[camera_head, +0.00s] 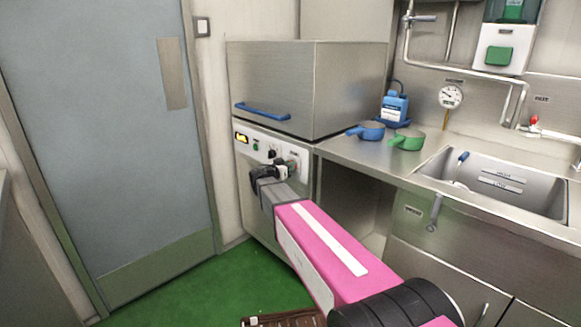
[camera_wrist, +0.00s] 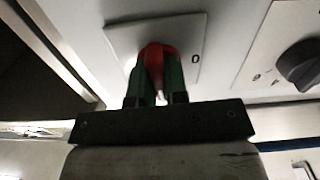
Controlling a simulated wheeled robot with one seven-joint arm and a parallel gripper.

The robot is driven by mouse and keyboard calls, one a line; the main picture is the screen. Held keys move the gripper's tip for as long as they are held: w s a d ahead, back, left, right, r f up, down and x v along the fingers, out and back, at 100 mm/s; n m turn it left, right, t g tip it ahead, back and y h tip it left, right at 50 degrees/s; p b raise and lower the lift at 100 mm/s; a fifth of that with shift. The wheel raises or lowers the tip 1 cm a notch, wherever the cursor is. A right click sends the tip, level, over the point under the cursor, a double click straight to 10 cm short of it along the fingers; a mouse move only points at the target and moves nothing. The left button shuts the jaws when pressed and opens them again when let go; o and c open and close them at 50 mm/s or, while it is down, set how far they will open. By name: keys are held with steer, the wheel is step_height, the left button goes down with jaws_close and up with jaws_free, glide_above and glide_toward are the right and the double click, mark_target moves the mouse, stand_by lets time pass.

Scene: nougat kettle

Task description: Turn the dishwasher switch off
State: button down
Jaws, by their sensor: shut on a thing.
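The dishwasher (camera_head: 350,88) is a steel box machine with a blue handle bar and a light control panel below its hood. Its red switch (camera_wrist: 157,51) sits on a pale square plate (camera_wrist: 190,35) with a "0" mark to the right of the switch. My gripper (camera_wrist: 155,84) is shut on the red switch, with one dark green finger on each side of it. In the head view my gripper (camera_head: 287,167) reaches the right part of the control panel and hides most of the switch. The exact turn of the switch is hard to read.
A black knob (camera_wrist: 300,64) is to the right of the switch plate in the wrist view. A small lit display (camera_head: 241,138) is at the panel's left. Green floor (camera_head: 190,285) is clear at left.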

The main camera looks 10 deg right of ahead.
steer(key=n, duration=0.4)
steer(key=shift+w+n, duration=0.1)
steer(key=shift+n, duration=0.3)
steer(key=n, duration=0.4)
steer(key=shift+a+f, duration=0.1)
steer(key=n, duration=0.4)
steer(key=shift+w+f+n, duration=0.1)
steer(key=shift+n, duration=0.3)
steer(key=shift+f+n, duration=0.1)
steer(key=shift+n, duration=1.7)
steer(key=c, duration=1.1)
jaws_free()
steer(key=shift+c, duration=0.2)
steer(key=shift+a, duration=0.1)
steer(key=v, duration=1)
steer(key=shift+s+a, duration=0.25)
steer(key=shift+a, duration=0.1)
